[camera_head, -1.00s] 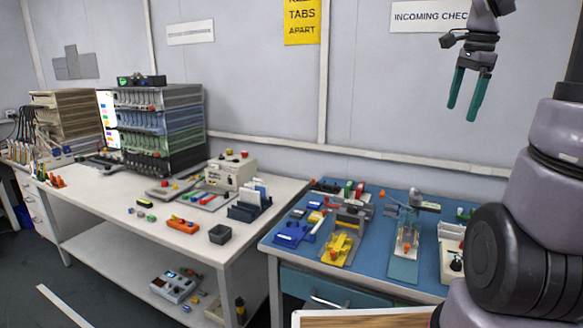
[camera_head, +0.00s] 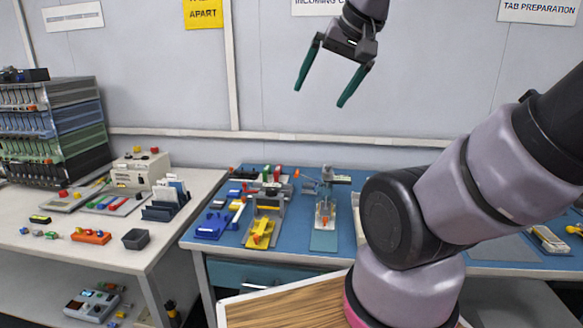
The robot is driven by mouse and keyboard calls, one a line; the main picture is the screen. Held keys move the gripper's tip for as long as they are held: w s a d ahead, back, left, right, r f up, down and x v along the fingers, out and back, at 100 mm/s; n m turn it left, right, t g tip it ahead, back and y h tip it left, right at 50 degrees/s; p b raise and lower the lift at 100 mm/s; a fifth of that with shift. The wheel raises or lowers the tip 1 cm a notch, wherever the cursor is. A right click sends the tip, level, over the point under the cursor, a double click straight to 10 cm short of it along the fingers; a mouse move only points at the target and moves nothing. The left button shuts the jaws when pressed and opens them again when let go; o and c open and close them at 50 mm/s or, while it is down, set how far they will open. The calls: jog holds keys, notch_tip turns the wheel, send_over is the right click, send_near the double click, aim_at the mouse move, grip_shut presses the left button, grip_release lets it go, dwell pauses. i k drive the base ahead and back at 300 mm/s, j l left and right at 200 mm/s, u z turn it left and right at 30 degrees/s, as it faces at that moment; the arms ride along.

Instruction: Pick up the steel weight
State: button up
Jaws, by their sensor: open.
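My gripper (camera_head: 327,86) is open and empty, with its two green fingers spread and pointing down. It is raised in front of the wall, well above the blue-topped bench (camera_head: 290,243). I cannot make out a steel weight for certain among the small items on the benches. My own arm hides part of the blue bench at the right.
A white bench (camera_head: 135,259) at the left holds a rack of cell trays (camera_head: 55,130), a cream box device (camera_head: 140,168), an orange block (camera_head: 91,237) and a dark bin (camera_head: 136,239). Yellow (camera_head: 261,232) and blue (camera_head: 213,226) fixtures stand on the blue bench. A wood-topped surface (camera_head: 285,306) is close in front.

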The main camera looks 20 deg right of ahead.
aim_at(327, 174)
jog(key=i+j+z, duration=0.1)
jog(key=z, duration=0.35)
jog(key=j+z, duration=0.3)
jog(key=z, duration=0.2)
jog(key=j+z, duration=0.25)
jog(key=z, duration=0.2)
